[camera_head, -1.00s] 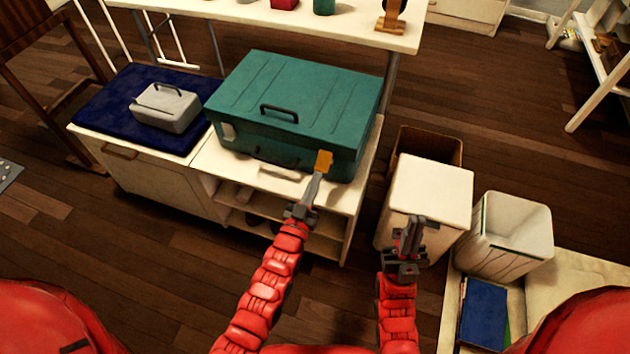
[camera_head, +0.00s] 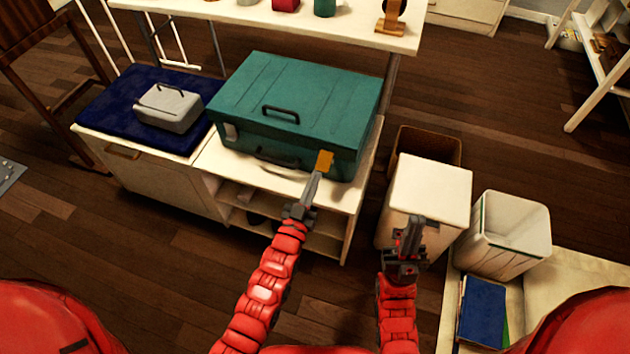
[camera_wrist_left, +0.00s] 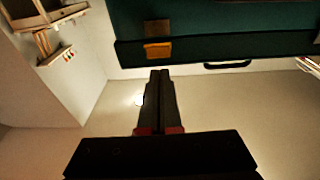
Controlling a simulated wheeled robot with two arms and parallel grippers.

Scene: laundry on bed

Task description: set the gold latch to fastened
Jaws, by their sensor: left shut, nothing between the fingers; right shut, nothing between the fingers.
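The gold latch (camera_head: 324,161) is on the front of the teal case (camera_head: 300,97), near its right end. It also shows in the left wrist view (camera_wrist_left: 157,48), below a tan plate (camera_wrist_left: 157,27) on the case. I cannot tell from its pose whether it is fastened. My left gripper (camera_head: 318,175) is shut and empty, its fingertips just in front of the latch; in the left wrist view the tips (camera_wrist_left: 159,72) lie just below it, and contact is unclear. My right gripper (camera_head: 415,222) is shut and empty, in front of the white bin.
The case stands on a white cabinet (camera_head: 340,200). A grey box (camera_head: 167,108) sits on a blue pad (camera_head: 100,112) at left. A white lidded bin (camera_head: 430,190) and an open white bin (camera_head: 510,235) stand at right. A table (camera_head: 300,18) is behind the case.

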